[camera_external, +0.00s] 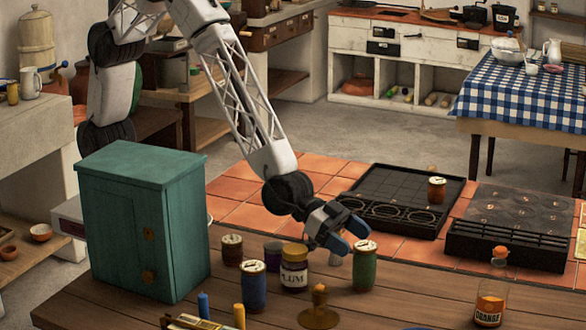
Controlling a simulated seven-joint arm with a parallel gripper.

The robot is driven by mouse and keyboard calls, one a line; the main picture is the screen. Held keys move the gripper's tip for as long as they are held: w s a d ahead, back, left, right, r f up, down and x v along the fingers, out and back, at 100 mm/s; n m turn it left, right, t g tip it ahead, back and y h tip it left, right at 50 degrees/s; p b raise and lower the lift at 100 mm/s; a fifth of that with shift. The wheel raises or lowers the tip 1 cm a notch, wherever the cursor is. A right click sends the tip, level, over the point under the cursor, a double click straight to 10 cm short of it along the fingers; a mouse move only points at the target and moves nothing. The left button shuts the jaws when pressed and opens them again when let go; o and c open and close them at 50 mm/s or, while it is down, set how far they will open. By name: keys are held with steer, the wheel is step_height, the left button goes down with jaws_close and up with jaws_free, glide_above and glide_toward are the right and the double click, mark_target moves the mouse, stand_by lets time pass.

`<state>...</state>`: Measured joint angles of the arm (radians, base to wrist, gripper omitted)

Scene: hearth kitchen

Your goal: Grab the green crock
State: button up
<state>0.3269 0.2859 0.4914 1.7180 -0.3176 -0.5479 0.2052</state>
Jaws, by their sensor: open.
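The green crock (365,270) stands upright on the wooden counter, with a pale lid that has a dark mark on it. My gripper (347,235) has dark fingers with blue tips. It is open and empty, just above and to the left of the green crock's lid in the picture. One fingertip shows close to the lid; I cannot tell whether it touches.
A plum jar (294,270), blue crock (253,288), brown crock (232,251) and purple jar (273,253) stand to the left. A teal cabinet (145,225) is further left.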

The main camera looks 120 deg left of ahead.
mark_target(375, 247)
steer(key=shift+x, duration=2.05)
steer(key=shift+a, duration=0.1)
steer(key=shift+c, duration=0.3)
steer(key=shift+r, duration=0.1)
steer(key=c, duration=1.2)
steer(key=shift+r, duration=0.1)
steer(key=shift+r, duration=0.7)
step_height(375, 247, up, 2)
steer(key=shift+r, duration=0.15)
steer(key=s+a, duration=0.1)
steer(key=s, duration=0.4)
steer(key=s+a, duration=0.2)
steer(key=s, duration=0.3)
steer(key=s+a+r, duration=0.1)
steer(key=s, duration=0.4)
steer(key=shift+s+a, duration=0.1)
steer(key=shift+a, duration=0.15)
